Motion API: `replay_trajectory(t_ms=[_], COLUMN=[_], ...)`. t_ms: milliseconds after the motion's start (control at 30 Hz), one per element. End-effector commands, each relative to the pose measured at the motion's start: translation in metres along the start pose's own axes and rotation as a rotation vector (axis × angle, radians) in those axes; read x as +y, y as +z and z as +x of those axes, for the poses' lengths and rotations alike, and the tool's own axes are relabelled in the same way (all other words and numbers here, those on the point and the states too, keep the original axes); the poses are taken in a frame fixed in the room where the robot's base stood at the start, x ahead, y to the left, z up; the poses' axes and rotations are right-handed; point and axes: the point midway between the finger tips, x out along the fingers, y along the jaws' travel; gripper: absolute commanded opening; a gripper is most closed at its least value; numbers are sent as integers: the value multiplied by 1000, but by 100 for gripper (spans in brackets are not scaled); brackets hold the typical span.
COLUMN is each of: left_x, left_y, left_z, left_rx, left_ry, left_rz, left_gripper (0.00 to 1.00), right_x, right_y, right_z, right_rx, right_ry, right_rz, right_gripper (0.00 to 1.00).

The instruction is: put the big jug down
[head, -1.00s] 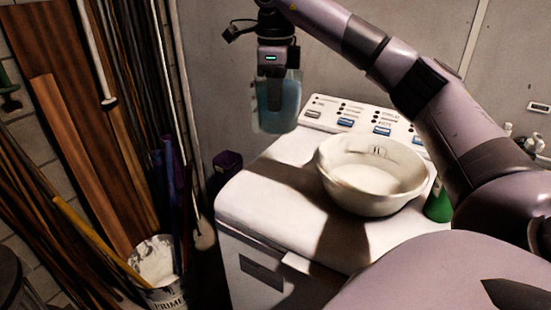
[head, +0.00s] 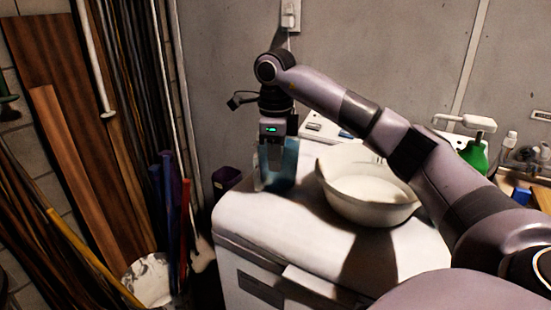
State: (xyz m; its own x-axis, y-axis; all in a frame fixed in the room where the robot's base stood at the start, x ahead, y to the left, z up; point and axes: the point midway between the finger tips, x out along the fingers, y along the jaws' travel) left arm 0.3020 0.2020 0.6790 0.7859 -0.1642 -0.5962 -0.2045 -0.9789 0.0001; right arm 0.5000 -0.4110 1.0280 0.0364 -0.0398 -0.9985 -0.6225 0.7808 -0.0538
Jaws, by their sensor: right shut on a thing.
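The big jug (head: 274,178) is a blue, see-through vessel. It is upright over the back left part of the white machine's top (head: 270,226), to the left of the white bowl. My right gripper (head: 275,150) points down and is shut on the jug's upper part; the fingers are hard to make out against it. The jug's bottom is at or very near the machine top; I cannot tell whether it touches. My left gripper is not in view.
A large white bowl (head: 368,205) stands close to the right of the jug. A dark purple container (head: 227,178) is beyond the machine's left edge. The front left of the machine top is clear. A green bottle (head: 473,158) shows behind my right arm.

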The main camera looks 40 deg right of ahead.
Motion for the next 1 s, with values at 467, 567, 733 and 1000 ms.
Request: replay_trajectory(t_ms=[467,567,733,1000], left_x=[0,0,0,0], left_y=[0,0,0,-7], left_z=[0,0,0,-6], left_rx=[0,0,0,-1], left_ry=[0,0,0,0], left_rz=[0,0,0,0], left_gripper=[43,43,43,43], right_x=[0,0,0,-1], right_y=[0,0,0,1], right_z=[2,2,-1,-43], right_rx=[-2,-2,-3,-4], right_ry=[-1,-1,-1,-4], right_rz=[0,0,0,0], right_gripper=[32,32,32,32])
